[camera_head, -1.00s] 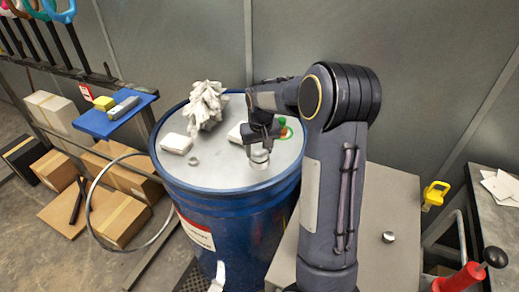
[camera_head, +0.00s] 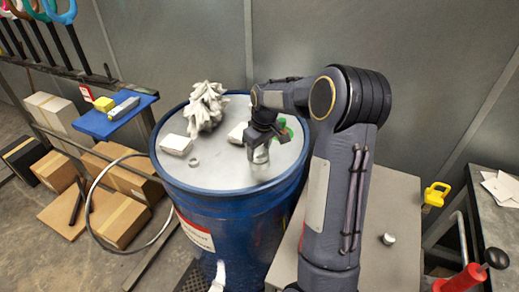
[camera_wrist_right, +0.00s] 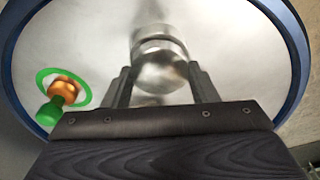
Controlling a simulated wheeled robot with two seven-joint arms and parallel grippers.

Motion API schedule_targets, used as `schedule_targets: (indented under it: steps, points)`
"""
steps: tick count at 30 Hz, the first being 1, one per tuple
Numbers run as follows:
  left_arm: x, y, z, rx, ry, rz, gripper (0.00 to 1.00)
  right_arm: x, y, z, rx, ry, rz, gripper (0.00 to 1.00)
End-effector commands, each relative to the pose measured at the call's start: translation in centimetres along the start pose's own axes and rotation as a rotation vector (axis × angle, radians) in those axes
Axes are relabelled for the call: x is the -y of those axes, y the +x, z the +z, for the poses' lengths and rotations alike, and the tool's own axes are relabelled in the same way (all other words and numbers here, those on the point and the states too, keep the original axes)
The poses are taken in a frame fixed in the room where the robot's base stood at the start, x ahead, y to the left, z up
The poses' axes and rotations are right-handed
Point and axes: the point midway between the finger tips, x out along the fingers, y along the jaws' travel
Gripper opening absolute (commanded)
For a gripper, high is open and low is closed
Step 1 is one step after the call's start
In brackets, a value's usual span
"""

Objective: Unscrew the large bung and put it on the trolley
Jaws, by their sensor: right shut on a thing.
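The blue drum (camera_head: 235,208) has a pale metal lid (camera_head: 225,174). My right gripper (camera_head: 259,146) is over the lid's right part, pointing down, shut on the large bung (camera_head: 261,156), a silvery cylinder. In the right wrist view the bung (camera_wrist_right: 160,68) sits between the two fingers (camera_wrist_right: 161,85). I cannot tell whether it still touches the lid. The grey trolley top (camera_head: 385,205) is to the right of the drum, partly hidden by my right arm. A small metal plug (camera_head: 388,239) lies on it. My left gripper is not in view.
On the lid are a crumpled white rag (camera_head: 207,104), a white block (camera_head: 176,144), a small ring (camera_head: 194,162) and a green-and-orange fitting (camera_wrist_right: 64,90). A yellow clamp (camera_head: 435,194) is right of the trolley. The trolley top around the plug is clear.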

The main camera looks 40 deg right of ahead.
Motion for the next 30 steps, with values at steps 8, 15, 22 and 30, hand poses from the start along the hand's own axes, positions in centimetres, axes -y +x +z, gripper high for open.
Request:
schedule_targets:
  steps: [8,15,22,30]
  points:
    - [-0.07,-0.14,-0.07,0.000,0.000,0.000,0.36,0.18,-0.12,-0.33,-0.010,-0.239,-0.039,0.35]
    - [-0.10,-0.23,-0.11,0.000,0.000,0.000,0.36,0.27,-0.13,-0.37,-0.011,-0.400,-0.062,0.35]
    - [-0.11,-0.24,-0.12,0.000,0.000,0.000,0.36,0.27,-0.14,-0.37,-0.011,-0.409,-0.063,0.35]
    - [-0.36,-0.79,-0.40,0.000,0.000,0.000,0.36,0.22,-0.21,-0.37,-0.011,-0.726,-0.110,0.35]
